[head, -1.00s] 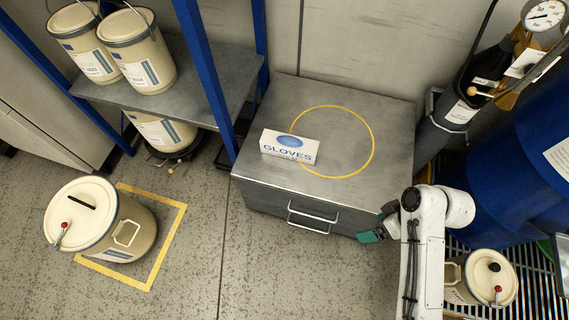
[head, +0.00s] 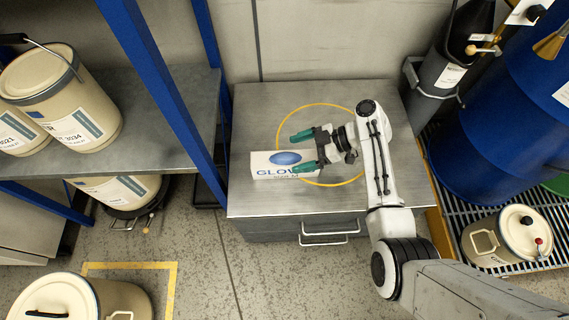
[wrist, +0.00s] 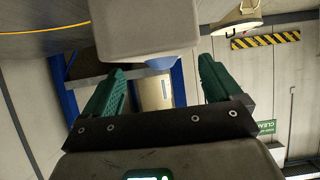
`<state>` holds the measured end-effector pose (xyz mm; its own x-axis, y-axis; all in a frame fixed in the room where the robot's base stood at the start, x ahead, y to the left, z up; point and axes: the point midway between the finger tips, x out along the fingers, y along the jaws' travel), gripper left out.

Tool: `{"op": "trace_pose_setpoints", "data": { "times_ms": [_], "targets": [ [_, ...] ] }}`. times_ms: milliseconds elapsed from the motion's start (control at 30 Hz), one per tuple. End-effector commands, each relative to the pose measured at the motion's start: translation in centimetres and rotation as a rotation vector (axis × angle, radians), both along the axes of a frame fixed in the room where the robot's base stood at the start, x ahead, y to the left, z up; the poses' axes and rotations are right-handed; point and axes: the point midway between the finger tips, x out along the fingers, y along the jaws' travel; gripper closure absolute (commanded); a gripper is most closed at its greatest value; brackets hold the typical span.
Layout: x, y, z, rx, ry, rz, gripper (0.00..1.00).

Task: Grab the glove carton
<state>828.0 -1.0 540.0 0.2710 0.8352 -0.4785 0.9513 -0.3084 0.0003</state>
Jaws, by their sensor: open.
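The glove carton (head: 268,164), a white box with a blue oval and the word GLOVES, lies on the grey metal cabinet top (head: 252,199). Its right end is partly hidden by my gripper (head: 301,152). The gripper's green fingers are open and point left over the carton's right part, one towards its far side and one over its near side. In the wrist view the carton's pale grey face (wrist: 145,28) fills the top middle, between and beyond the spread fingers (wrist: 158,82). I cannot tell whether a finger touches it.
A yellow ring (head: 330,184) is marked on the cabinet top. A blue shelf post (head: 165,95) and a shelf with beige pails (head: 85,120) stand at left. A blue drum (head: 490,140) and a beige pail (head: 508,238) stand at right. The cabinet's front left top is clear.

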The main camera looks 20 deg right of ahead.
Motion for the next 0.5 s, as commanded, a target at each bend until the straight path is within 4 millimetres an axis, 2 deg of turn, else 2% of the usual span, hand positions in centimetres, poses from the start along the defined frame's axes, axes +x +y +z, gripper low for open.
{"op": "trace_pose_setpoints", "data": {
  "times_ms": [300,500],
  "targets": [
    [0.8,3.2,-2.3,-0.001,0.001,0.002,0.08],
    [1.2,4.3,-2.8,-0.001,0.000,0.000,0.08]
  ]
}}
